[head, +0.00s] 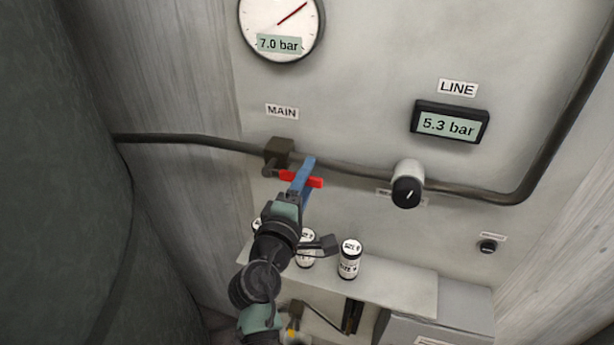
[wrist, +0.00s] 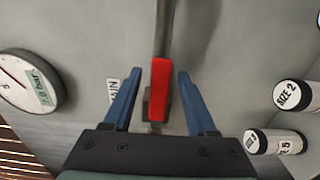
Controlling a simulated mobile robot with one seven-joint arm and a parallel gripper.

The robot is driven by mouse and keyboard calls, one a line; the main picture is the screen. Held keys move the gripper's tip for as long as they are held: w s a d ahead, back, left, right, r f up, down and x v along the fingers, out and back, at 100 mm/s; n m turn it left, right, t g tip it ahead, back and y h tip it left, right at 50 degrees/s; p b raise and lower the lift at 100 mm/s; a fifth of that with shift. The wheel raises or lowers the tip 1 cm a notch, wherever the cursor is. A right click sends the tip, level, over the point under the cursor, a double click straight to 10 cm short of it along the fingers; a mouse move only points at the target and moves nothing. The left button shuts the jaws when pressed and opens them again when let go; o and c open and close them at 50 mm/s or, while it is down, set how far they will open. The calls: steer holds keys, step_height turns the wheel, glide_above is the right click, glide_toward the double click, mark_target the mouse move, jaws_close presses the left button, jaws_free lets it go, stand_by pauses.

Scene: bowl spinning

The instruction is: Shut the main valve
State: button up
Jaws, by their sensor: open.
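The main valve (head: 279,151) is a dark block on the pipe under the MAIN label (head: 282,111). Its red lever handle (head: 315,182) lies roughly along the pipe; it also shows in the wrist view (wrist: 160,90). My gripper (head: 308,165) is at the handle. In the wrist view its two blue fingers (wrist: 160,73) are open, one on each side of the red handle, with a gap on both sides. In the head view the fingers cover part of the handle.
The pipe (head: 190,139) runs along the wall past a white and black knob (head: 406,190). A gauge (head: 280,22) reads 7.0 bar; the LINE display (head: 449,124) reads 5.3 bar. Labelled canisters (head: 349,260) stand on a shelf (head: 400,285) below. A small black knob (head: 487,247) is at right.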

jaws_close()
stand_by(0.4)
stand_by(1.1)
